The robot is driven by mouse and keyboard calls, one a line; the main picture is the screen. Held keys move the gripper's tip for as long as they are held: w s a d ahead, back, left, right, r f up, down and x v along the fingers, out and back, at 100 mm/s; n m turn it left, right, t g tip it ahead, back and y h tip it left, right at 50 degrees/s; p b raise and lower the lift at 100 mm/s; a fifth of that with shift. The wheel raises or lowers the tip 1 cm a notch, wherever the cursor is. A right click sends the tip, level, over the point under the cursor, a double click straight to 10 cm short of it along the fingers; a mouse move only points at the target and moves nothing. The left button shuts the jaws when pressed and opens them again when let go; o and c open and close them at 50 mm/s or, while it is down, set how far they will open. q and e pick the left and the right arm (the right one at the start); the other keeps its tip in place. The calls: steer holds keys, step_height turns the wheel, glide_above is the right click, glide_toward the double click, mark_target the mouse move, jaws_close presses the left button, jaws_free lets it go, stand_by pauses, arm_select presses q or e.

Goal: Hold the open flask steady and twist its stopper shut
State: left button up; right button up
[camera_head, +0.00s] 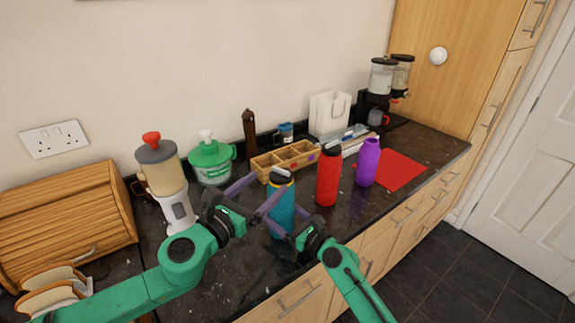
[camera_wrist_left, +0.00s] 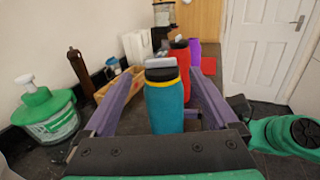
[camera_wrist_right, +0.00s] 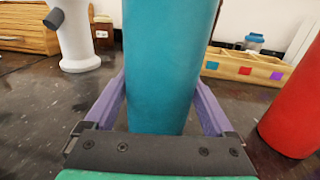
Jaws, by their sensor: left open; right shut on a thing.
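The teal flask (camera_head: 281,209) stands upright on the dark granite counter, with a yellow ring at its neck. Its black and grey stopper (camera_head: 281,175) sits on top; I cannot tell how tightly it is seated. My right gripper (camera_head: 283,222) is shut on the flask's body, and the right wrist view shows its fingers on both sides of the teal body (camera_wrist_right: 165,70). My left gripper (camera_head: 270,186) is open near the flask's top. In the left wrist view its fingers spread wide either side of the stopper (camera_wrist_left: 161,70), with visible gaps.
A red bottle (camera_head: 328,176) and a purple bottle (camera_head: 368,162) stand to the right, near a red mat (camera_head: 405,172). A wooden compartment tray (camera_head: 262,170) lies behind the flask. A green-lidded container (camera_head: 211,163), a blender (camera_head: 160,172) and a bread box (camera_head: 65,222) stand left.

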mark_target(281, 170)
arm_select(q)
steer(key=x, duration=1)
steer(key=shift+d, duration=0.2)
steer(key=shift+s, duration=0.1)
steer(key=c, duration=1.2)
steer(key=n+y, duration=0.1)
steer(key=n+t+y, duration=0.1)
steer(key=y, duration=0.1)
steer(key=n+t+y, duration=0.1)
steer(key=shift+a+n+y, duration=0.3)
steer(key=shift+y, duration=0.1)
steer(key=shift+w+a+n+t+y, duration=0.2)
steer(key=shift+w+n+t+y, duration=0.1)
steer(key=shift+n+y, duration=0.3)
steer(key=o, duration=1.2)
step_height(281, 170, up, 10)
